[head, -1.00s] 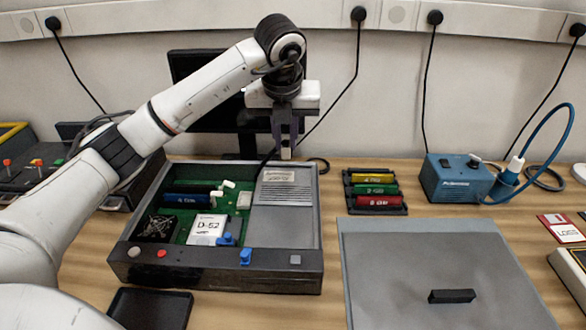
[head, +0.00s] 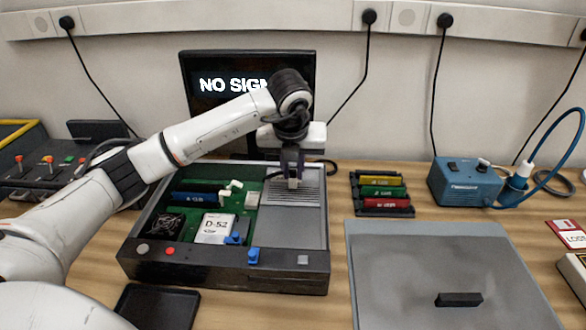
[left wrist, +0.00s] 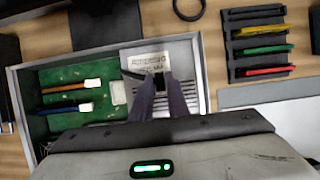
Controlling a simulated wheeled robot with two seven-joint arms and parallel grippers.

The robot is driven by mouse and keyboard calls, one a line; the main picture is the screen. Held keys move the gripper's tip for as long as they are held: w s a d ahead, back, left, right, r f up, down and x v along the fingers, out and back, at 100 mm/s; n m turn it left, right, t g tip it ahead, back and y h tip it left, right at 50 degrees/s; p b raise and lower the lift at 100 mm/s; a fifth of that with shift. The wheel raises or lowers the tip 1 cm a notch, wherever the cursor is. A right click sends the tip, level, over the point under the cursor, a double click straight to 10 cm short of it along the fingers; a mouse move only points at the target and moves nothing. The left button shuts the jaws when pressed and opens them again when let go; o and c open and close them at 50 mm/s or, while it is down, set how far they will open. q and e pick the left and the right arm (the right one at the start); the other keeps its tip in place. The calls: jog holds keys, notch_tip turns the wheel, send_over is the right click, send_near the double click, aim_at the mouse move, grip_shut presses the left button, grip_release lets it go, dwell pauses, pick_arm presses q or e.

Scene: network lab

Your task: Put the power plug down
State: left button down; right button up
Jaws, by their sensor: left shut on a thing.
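The gripper is over the grey power supply block (head: 292,220) in the right part of the open computer case (head: 225,276). I cannot tell whether the plug touches anything. My right gripper is not in view.
A monitor (head: 215,65) behind the case reads "NO SIGN", the rest hidden by my arm. A rack of coloured modules (head: 383,192) and a blue power unit (head: 465,182) stand to the right. A grey mat (head: 430,260) is mostly bare, with a black block (head: 459,299) on it.

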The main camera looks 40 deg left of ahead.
pick_arm(q)
jog(key=shift+f, duration=0.35)
jog(key=c, duration=1.7)
grip_release()
jog(key=shift+r, duration=0.15)
jog(key=shift+v, duration=6.45)
jog(key=shift+w+a, duration=0.1)
jog(key=shift+w, duration=0.05)
